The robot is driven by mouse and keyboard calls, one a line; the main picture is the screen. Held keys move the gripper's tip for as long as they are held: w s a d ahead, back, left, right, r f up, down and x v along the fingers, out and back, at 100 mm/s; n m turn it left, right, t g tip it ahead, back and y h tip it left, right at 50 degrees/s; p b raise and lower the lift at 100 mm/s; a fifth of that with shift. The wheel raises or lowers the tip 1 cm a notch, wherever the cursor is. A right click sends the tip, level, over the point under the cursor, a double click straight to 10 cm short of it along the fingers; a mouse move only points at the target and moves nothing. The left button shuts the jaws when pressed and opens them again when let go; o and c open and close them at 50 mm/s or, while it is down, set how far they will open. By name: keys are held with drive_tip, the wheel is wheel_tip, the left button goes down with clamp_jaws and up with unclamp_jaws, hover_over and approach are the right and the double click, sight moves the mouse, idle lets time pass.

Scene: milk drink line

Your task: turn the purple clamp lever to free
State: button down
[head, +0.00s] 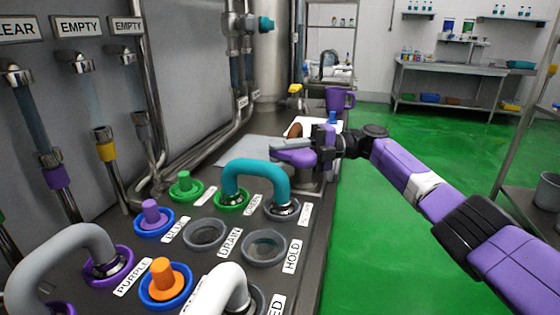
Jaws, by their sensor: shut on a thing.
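The purple clamp lever (293,157) is at the far end of the dark counter, just beyond the teal U-shaped pipe. It points left in the picture from my gripper (318,143). My dark gripper reaches in from the right and is shut on the lever. The fingertips and the exact grip are small and partly hidden. The lever's pivot and any position marks cannot be made out.
The teal pipe bend (256,170) stands close in front of the lever. Grey and white pipe bends and capped ports fill the nearer counter. A purple mug (338,99) stands behind the gripper. Green floor (390,230) is open to the right.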

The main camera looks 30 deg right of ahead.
sight(305, 150)
drive_tip(key=shift+a+f, duration=0.1)
drive_tip(key=shift+a, duration=0.05)
idle(0.3)
drive_tip(key=c, duration=1.3)
unclamp_jaws()
drive_tip(key=b+v, duration=0.1)
drive_tip(key=v, duration=0.5)
drive_tip(key=shift+f+b, duration=0.1)
drive_tip(key=shift+b, duration=0.2)
drive_tip(key=shift+b+v, duration=0.3)
drive_tip(key=shift+v, duration=0.6)
